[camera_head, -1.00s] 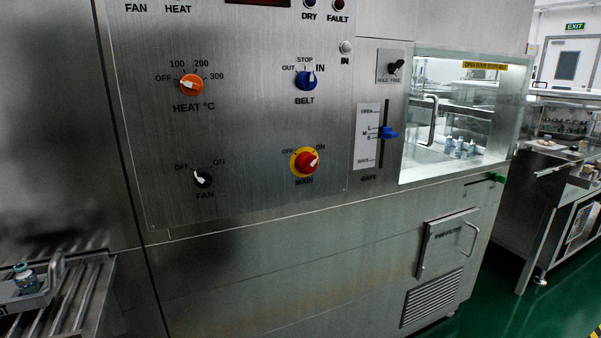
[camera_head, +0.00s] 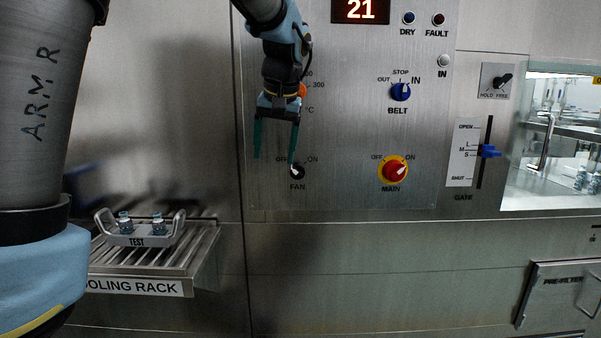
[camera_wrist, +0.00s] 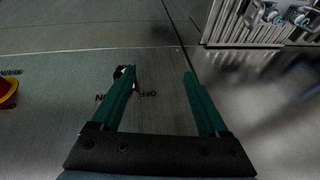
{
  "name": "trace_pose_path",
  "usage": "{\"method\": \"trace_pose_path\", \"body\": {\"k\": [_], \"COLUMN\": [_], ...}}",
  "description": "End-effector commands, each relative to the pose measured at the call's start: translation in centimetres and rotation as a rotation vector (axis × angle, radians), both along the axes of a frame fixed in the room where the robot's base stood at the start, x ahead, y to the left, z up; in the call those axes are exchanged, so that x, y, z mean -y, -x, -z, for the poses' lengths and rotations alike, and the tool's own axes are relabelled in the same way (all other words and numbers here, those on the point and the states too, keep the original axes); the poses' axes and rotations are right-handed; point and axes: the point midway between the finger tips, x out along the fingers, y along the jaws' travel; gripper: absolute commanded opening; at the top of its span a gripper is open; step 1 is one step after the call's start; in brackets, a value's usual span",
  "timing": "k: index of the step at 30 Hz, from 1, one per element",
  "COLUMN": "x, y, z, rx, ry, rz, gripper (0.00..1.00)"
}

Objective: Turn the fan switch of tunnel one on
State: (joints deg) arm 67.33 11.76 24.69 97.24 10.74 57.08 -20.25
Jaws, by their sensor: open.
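The fan switch is a small black knob (camera_head: 298,173) on the steel panel, with OFF marked at its upper left and ON at its upper right. Its white pointer shows towards the upper left, the OFF side, partly hidden by a fingertip. My gripper (camera_head: 274,160) is open, with its two green fingers hanging in front of the panel.
The red main switch (camera_head: 394,170) is right of the fan knob, the blue belt knob (camera_head: 400,92) above it. The orange heat knob (camera_head: 302,90) is mostly behind my wrist. The cooling rack (camera_head: 160,262) with a tray (camera_head: 139,240) of vials juts out at lower left.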

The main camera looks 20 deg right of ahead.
Motion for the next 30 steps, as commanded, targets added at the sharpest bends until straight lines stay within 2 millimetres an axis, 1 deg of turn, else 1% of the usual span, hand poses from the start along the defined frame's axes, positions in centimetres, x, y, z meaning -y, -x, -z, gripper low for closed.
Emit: {"method": "trace_pose_path", "body": {"k": [1, 4, 6, 8, 11, 14, 24, 30], "x": [2.1, 4.5, 5.5, 6.1, 6.4, 6.4, 6.6, 6.7], "y": [0.8, 1.9, 2.5, 2.8, 2.9, 2.4, -0.2, -1.2], "z": [-1.1, -2.9, -3.8, -4.3, -4.2, -3.2, 2.4, 4.6], "rx": [0.021, 0.051, 0.063, 0.071, 0.075, 0.074, 0.074, 0.074], "ry": [0.001, 0.001, 0.001, 0.002, 0.0, -0.002, -0.002, 0.0], "rz": [0.023, 0.043, 0.049, 0.054, 0.054, 0.053, 0.054, 0.055], "gripper": [0.77, 0.77, 0.77, 0.77, 0.77, 0.77, 0.77, 0.77]}}
